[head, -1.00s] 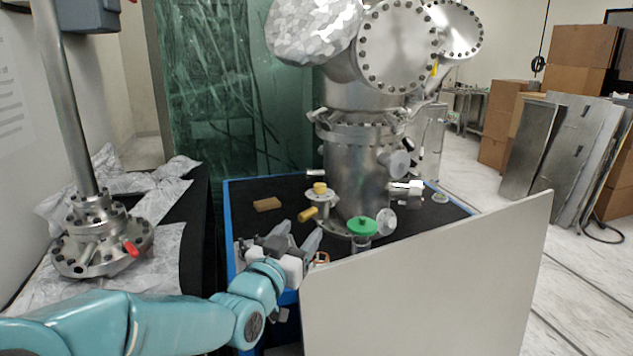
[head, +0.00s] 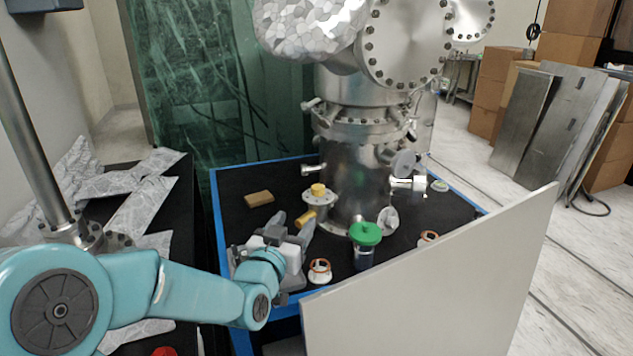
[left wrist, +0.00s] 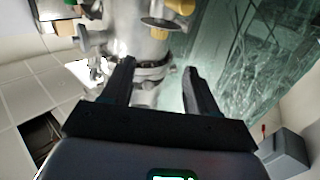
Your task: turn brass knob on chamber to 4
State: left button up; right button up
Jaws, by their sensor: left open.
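The metal chamber (head: 350,170) stands on the black table top. A short side port at its lower left carries a yellow brass-coloured knob (head: 318,190) on top and a second yellow cylinder (head: 306,216) low at its front. I cannot read any number on them. My left gripper (head: 293,222) is open and empty just in front of the lower yellow cylinder, its right finger close below it. Contact cannot be told. In the left wrist view, the open fingers (left wrist: 158,68) point toward the chamber, with a yellow piece (left wrist: 159,33) beyond them. My right gripper is not in view.
A green-lidded jar (head: 364,248) and a white piece with a copper ring (head: 320,270) stand right of my gripper. A brown block (head: 259,198) lies behind it. A pale upright panel (head: 430,280) blocks the front right. Blue edging (head: 222,240) borders the table.

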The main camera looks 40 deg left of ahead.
aim_at(316, 192)
pick_arm(q)
jog(key=p+x, duration=0.2)
jog(key=x, duration=1.3)
jog(key=shift+w, duration=0.25)
jog(key=c, duration=0.9)
